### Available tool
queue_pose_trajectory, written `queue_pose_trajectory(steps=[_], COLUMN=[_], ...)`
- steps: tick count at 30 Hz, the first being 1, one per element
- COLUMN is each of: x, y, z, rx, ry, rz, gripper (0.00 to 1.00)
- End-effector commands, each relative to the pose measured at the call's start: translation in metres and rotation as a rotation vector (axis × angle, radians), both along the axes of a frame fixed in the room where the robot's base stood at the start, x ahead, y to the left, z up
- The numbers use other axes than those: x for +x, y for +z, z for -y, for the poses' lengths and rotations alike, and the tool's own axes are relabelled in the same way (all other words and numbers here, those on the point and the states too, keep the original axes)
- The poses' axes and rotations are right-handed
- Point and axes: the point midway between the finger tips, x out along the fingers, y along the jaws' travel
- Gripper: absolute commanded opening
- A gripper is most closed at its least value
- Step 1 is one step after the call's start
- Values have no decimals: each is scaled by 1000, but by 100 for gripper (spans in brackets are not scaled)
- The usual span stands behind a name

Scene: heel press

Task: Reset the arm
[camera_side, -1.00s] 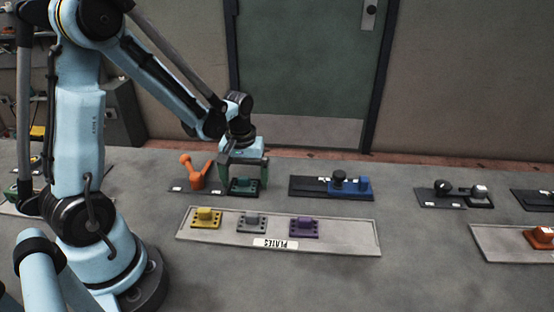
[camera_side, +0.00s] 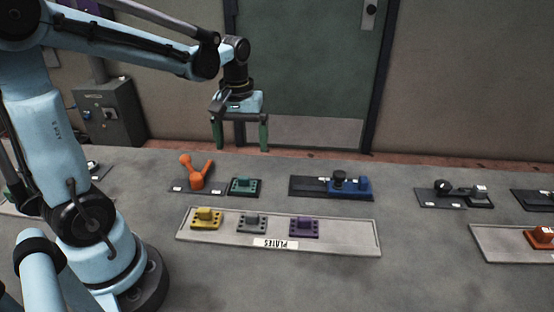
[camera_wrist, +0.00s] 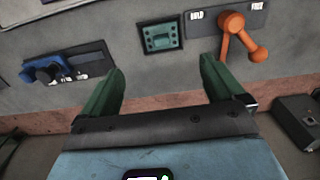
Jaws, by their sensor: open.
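My gripper (camera_side: 240,136) is open and empty, raised in the air above the bench near the door. It also shows in the wrist view (camera_wrist: 160,80), its two green fingers apart with nothing between them. Below it in the side view, the green plate (camera_side: 244,186) sits on a dark base beside an orange lever (camera_side: 196,174). In the wrist view the green plate (camera_wrist: 160,37) and the orange lever (camera_wrist: 240,38) lie beyond the fingers, clear of them.
A tray labelled PLATES (camera_side: 340,240) holds a yellow plate (camera_side: 206,219), a grey plate (camera_side: 252,223) and a purple plate (camera_side: 304,227). A blue piece (camera_side: 363,187) sits on a dark base to the right. More fixtures stand at far right. The air around my gripper is clear.

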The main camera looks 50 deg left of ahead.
Motion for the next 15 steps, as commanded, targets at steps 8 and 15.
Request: queue_pose_trajectory(steps=[8, 15], x=[0, 0], y=[10, 10], z=[0, 0], rx=[0, 0], ry=[0, 0], rz=[0, 0], gripper=[95, 95])
